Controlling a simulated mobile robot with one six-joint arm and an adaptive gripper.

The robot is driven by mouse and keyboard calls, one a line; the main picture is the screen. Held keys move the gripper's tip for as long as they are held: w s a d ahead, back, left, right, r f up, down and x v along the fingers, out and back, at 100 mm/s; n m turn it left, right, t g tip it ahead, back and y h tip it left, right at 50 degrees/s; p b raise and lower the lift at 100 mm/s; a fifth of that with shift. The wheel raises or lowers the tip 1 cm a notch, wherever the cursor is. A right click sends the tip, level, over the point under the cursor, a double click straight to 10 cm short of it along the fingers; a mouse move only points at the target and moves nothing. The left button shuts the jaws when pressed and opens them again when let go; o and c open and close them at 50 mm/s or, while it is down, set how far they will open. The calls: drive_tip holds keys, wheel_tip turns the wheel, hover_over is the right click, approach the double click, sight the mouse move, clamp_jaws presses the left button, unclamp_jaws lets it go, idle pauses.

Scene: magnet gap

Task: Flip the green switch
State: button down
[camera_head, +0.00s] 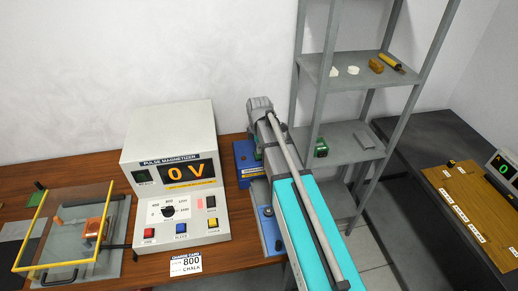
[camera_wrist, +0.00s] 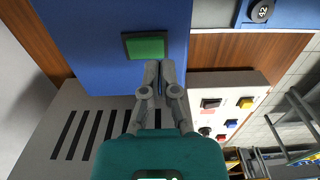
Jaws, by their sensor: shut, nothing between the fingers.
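The green switch (camera_wrist: 146,46) is a square green piece in a dark frame on a blue box (camera_wrist: 90,35) in the wrist view. My gripper (camera_wrist: 159,64) is shut and empty, with its fingertips at the switch's lower right edge. I cannot tell whether they touch it. In the head view the blue box (camera_head: 243,155) stands right of the pulse magnetizer (camera_head: 168,135), and a sliver of green shows beside my arm. My arm hides most of the switch and the gripper there.
The magnetizer's panel has red, blue and yellow buttons; this panel (camera_wrist: 245,88) shows close by in the wrist view. A blue unit with a knob (camera_head: 268,211) sits at the bench front. A grey shelf rack (camera_head: 345,65) stands right of my arm. A yellow-framed clear guard (camera_head: 66,225) is at left.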

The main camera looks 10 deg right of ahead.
sight(258, 156)
drive_tip(key=shift+f+b, duration=1)
drive_tip(key=shift+f, duration=0.3)
